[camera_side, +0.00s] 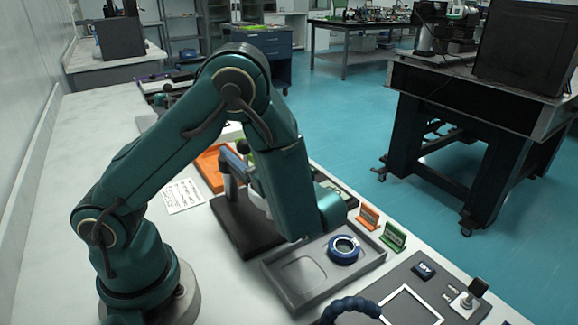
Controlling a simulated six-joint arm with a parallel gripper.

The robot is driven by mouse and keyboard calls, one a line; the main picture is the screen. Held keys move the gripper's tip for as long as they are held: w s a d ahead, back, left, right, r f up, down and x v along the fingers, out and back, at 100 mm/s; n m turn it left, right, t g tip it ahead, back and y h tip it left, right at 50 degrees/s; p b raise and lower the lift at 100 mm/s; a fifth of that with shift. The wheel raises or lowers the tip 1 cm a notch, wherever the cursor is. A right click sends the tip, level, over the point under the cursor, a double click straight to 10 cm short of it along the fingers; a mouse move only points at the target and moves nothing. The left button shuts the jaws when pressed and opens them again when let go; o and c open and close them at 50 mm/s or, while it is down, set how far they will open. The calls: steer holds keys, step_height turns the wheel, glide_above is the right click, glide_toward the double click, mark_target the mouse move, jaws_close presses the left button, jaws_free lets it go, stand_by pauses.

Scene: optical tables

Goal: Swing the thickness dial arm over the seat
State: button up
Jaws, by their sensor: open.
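A blue-grey arm (234,162), which looks like the thickness dial arm, sits on an upright post above a dark base plate (240,228). Its right end passes behind my forearm, so the dial and the seat are hidden or cannot be made out. A small pale part shows beside my forearm above the base. My forearm comes down in front of this stand, and its lower end is above the back of a grey tray. My gripper's fingers are hidden behind my own arm.
The grey tray (287,296) holds a blue ring (343,250) at its right. Orange (368,217) and green (393,237) signs stand behind it. An orange tray (209,168) lies behind the stand. A printed sheet (183,196) lies left. The white bench is clear at far left.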

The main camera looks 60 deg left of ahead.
jaws_close()
stand_by(1.4)
